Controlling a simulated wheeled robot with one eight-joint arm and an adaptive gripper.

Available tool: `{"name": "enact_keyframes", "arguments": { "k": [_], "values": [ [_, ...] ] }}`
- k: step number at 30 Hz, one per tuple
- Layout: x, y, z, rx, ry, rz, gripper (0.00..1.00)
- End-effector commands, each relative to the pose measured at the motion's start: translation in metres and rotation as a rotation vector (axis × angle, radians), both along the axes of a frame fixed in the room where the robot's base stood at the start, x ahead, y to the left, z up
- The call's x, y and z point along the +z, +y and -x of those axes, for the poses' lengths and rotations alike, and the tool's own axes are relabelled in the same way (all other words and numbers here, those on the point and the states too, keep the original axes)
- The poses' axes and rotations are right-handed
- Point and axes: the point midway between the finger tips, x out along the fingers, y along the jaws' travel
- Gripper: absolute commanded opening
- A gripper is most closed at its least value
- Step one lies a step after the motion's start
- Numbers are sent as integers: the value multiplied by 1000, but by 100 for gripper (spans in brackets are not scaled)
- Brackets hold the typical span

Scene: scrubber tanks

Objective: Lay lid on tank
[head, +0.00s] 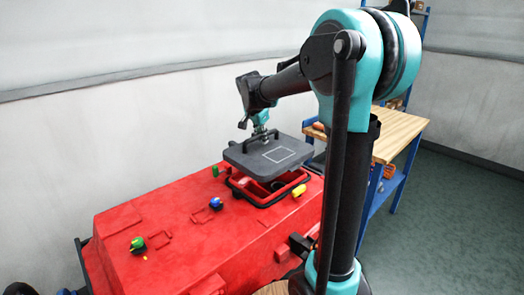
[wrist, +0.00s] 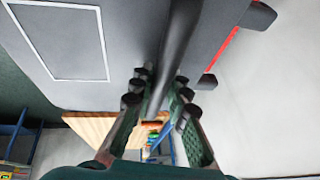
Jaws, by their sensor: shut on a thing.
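The dark grey lid (head: 268,155) with a white rectangle outline hangs over the tank opening, nearly level. My gripper (head: 260,134) is shut on the lid's black bar handle. In the wrist view my gripper (wrist: 158,95) has its fingers on both sides of the handle (wrist: 178,45), and the lid (wrist: 130,30) fills the upper part. The red tank (head: 180,225) has an open hatch with a black rim (head: 264,204) below the lid. The lid appears apart from the rim at its near side; the far side is hidden.
Coloured knobs stand on the tank top: a green and yellow one (head: 138,244), a blue one (head: 215,204) and a yellow one (head: 299,190) close to the hatch. A wooden bench (head: 400,130) with blue legs stands behind at right. The wall is close behind the tank.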

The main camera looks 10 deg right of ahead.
Motion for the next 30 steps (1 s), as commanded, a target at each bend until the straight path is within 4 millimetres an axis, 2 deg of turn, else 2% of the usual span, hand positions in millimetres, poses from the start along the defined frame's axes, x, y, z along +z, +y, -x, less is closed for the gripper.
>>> {"name": "enact_keyframes", "arguments": {
  "k": [3, 9, 17, 20, 22, 30],
  "values": [
    [28, 0, 0, 0, 0, 0, 0],
    [65, 0, 0, 0, 0, 0, 0],
    [90, 0, 0, 0, 0, 0, 0],
    [84, 0, -2, 0, 0, 0, 0],
    [72, 1, -4, 1, 1, 1, 0],
    [8, 3, -5, 0, 4, 3, 0]
  ]
}}
